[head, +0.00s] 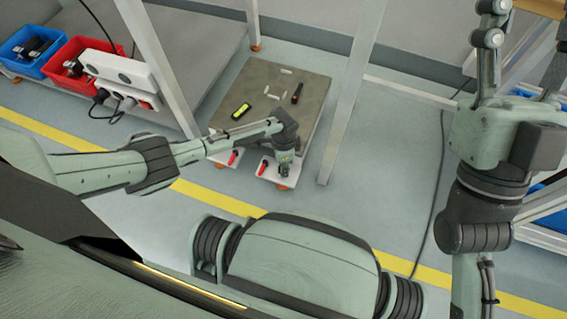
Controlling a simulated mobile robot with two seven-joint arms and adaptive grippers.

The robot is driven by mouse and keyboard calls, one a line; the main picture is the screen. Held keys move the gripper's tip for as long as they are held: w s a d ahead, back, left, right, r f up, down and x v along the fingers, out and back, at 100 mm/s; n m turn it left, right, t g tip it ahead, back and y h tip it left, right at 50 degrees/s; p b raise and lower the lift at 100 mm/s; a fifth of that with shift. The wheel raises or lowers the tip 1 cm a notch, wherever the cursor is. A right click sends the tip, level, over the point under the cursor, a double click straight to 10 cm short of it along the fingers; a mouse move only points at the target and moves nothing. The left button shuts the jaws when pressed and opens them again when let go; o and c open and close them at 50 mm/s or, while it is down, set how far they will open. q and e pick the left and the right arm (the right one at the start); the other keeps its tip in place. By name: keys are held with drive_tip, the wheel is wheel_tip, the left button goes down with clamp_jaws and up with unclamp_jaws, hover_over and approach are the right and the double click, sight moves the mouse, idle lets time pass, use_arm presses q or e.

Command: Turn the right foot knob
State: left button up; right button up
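A low platform with a grey-brown top (312,92) stands on the floor in the head view. Its near edge has white panels with a left red knob (233,158) and a right red knob (263,168). An orange foot (281,187) shows under the near right corner. My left gripper (286,158) points down at that corner, just right of the right red knob. Its fingertips are small and partly hidden, so contact and opening are unclear. My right arm is raised at the right, with its end (490,38) near the top edge; its finger opening is unclear.
A yellow-black device (241,110) and a dark torch-like item (297,93) lie on the platform. White posts (350,95) flank it. Blue (32,48) and red (75,62) bins and a white socket box (118,72) are at the left. A cable (440,190) crosses otherwise clear floor.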

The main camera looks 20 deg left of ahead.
use_arm(q)
drive_tip(key=o, duration=0.9)
drive_tip(key=shift+c, duration=0.2)
wheel_tip(320, 180, up, 12)
